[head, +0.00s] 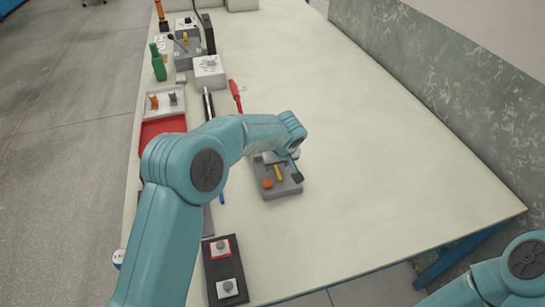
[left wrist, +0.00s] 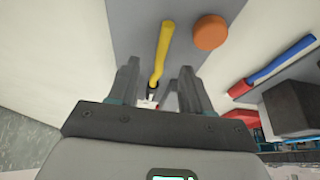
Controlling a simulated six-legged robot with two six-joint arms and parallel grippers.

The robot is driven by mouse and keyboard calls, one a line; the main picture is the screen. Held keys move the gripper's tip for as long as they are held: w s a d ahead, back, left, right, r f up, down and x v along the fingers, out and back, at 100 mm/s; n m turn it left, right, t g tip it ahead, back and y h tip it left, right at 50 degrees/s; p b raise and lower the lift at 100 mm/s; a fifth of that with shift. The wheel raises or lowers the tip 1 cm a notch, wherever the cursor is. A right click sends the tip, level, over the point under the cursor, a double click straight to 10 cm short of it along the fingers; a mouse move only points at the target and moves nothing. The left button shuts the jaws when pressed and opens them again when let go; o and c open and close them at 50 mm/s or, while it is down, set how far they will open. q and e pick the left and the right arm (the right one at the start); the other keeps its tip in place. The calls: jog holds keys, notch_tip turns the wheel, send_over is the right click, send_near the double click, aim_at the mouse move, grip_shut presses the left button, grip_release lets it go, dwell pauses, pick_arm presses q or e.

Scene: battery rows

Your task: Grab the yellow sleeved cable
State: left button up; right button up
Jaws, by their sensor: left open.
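The yellow sleeved cable (head: 279,172) lies over a grey block (head: 287,190), beside an orange round knob (head: 267,184). In the left wrist view the yellow cable (left wrist: 163,48) runs lengthwise toward the gap between my fingers, with the orange knob (left wrist: 210,32) to its right. My left gripper (left wrist: 158,85) is open, one finger on each side of the line of the cable, with nothing seen clamped. In the head view the left gripper (head: 288,168) is over the grey block and partly hides it. My right gripper is out of view.
A black box with two buttons (head: 223,268) stands at the front edge. A red tray (head: 162,131), a green bottle (head: 158,65) and a red-handled tool (head: 235,93) are farther back on the left. The table (head: 390,160) is clear to the right, up to a grey wall.

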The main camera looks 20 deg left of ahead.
pick_arm(q)
jog(key=shift+x, duration=0.9)
jog(key=shift+r, duration=0.1)
grip_shut()
